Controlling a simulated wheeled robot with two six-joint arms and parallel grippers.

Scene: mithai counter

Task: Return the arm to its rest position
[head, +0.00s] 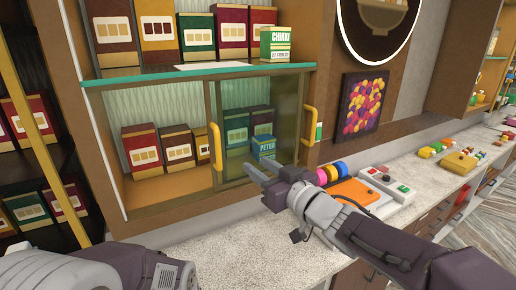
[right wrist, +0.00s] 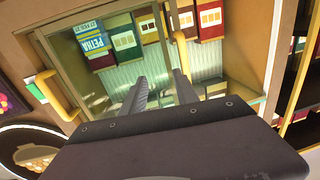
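My right gripper (head: 263,168) reaches in from the right, in front of the glass-doored cabinet and above the counter. Its two fingers stand apart with nothing between them; in the right wrist view the fingers (right wrist: 160,88) also show a gap, pointing at the cabinet glass. My left arm (head: 100,268) shows only in part at the bottom left of the head view, and its gripper is out of the picture.
The cabinet's sliding glass has yellow handles, one left (head: 216,147) and one right (head: 308,125). A blue PETHA box (head: 263,147) stands behind the glass. A green-labelled box (head: 275,44) stands above. An orange-and-white device (head: 355,192) sits on the counter (head: 235,238).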

